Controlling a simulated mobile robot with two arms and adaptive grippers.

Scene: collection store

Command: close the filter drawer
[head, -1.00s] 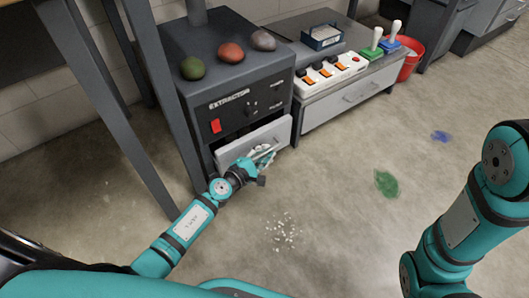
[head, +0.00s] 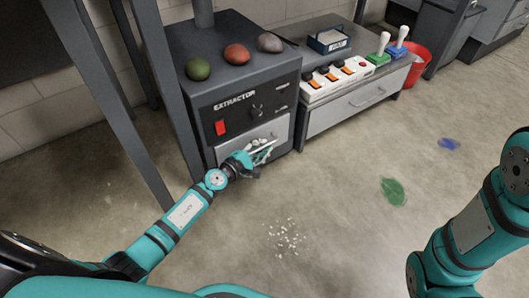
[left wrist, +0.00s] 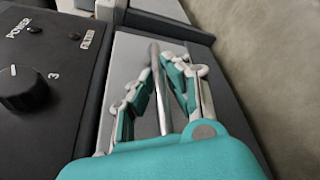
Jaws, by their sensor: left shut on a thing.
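The filter drawer (head: 272,131) is the light grey front low in the dark extractor (head: 238,98). It looks nearly flush with the casing; I cannot tell whether a small gap is left. My left gripper (head: 266,148) is at the drawer front, shut on the drawer's bar handle. In the left wrist view the handle (left wrist: 159,85) runs between the two fingers, in front of the grey drawer front (left wrist: 133,62). The fingers hide part of the handle. My right arm shows at the right of the head view, but its gripper is out of view.
A low cabinet (head: 340,110) beside the extractor carries a switch strip (head: 335,80) and joysticks. A red bucket (head: 418,62) stands beyond it. Three stones, one a red stone (head: 236,54), lie on the extractor.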

